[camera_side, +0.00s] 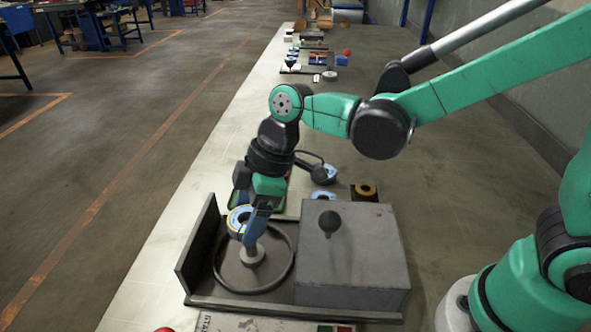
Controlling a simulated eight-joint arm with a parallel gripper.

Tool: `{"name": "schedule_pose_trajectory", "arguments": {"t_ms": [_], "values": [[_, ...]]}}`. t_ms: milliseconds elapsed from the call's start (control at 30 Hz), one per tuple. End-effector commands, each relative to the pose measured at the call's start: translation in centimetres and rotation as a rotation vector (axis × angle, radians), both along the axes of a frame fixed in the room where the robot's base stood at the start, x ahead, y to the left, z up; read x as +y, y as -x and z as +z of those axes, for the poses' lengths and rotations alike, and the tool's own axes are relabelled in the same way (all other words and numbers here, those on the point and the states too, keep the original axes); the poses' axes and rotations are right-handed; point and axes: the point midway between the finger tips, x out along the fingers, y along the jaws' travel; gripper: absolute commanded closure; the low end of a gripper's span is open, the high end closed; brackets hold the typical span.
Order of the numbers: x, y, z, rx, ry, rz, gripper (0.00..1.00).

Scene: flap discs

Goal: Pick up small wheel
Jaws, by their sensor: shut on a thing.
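A small wheel (235,217), a flap disc with a blue and pale face, a yellow edge and a dark centre, is held tilted at my gripper (252,226). My gripper points down and is shut on the wheel. The wheel is above the left part of a dark grey fixture (193,262). Below it are a large dark ring (220,272) and a pale round hub (252,258) near the ring's middle. The fingertips are partly hidden, so the exact contact with the wheel is hard to see.
A grey box (365,260) with a black knob (330,222) fills the fixture's right side. Behind it are a blue disc (323,178) and a dark block with a yellow ring (365,190). A raised wall (198,245) stands at the left. More items line the bench farther back.

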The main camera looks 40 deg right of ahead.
Motion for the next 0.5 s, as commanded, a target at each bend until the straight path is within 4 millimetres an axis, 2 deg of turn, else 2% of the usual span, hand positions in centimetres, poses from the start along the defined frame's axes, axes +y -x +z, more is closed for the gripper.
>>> {"name": "schedule_pose_trajectory", "arguments": {"t_ms": [300, 500], "values": [[0.0, 0.0, 8.0, 0.0, 0.0, 0.0, 0.83], [0.0, 0.0, 11.7, 0.0, 0.0, 0.0, 0.83]]}}
